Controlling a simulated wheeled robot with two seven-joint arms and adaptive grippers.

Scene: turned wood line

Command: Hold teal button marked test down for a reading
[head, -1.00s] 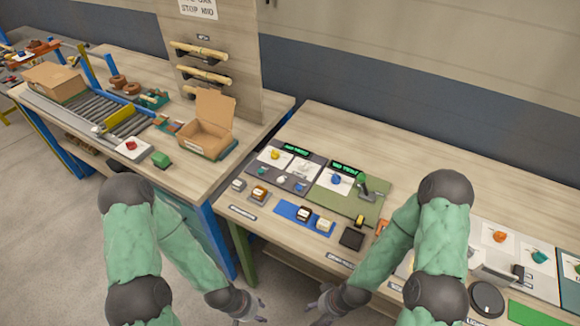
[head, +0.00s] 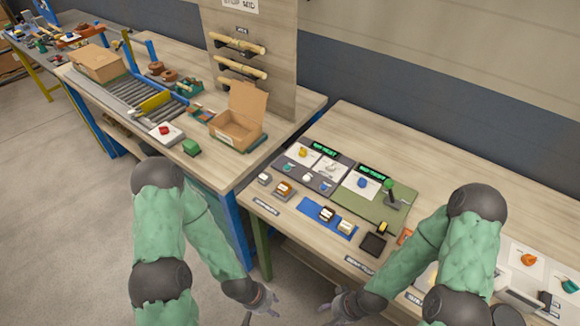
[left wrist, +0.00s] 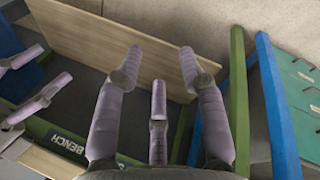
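On the right-hand bench, a dark grey panel (head: 291,174) carries a yellow knob (head: 303,152) and several small buttons. Another teal piece (head: 569,286) sits on a panel at the far right. My left gripper (head: 264,308) is low in the head view, in front of the bench and well apart from the panel. Its fingers (left wrist: 160,55) are spread and empty in the left wrist view. My right gripper (head: 330,306) is beside it, also spread and empty, partly showing in the left wrist view (left wrist: 28,88).
A green panel (head: 372,212) with a lever (head: 391,192) adjoins the grey one. A blue mat (head: 311,216) with small blocks lies in front. An open cardboard box (head: 236,132) stands on the left bench. The floor (head: 60,220) at left is clear.

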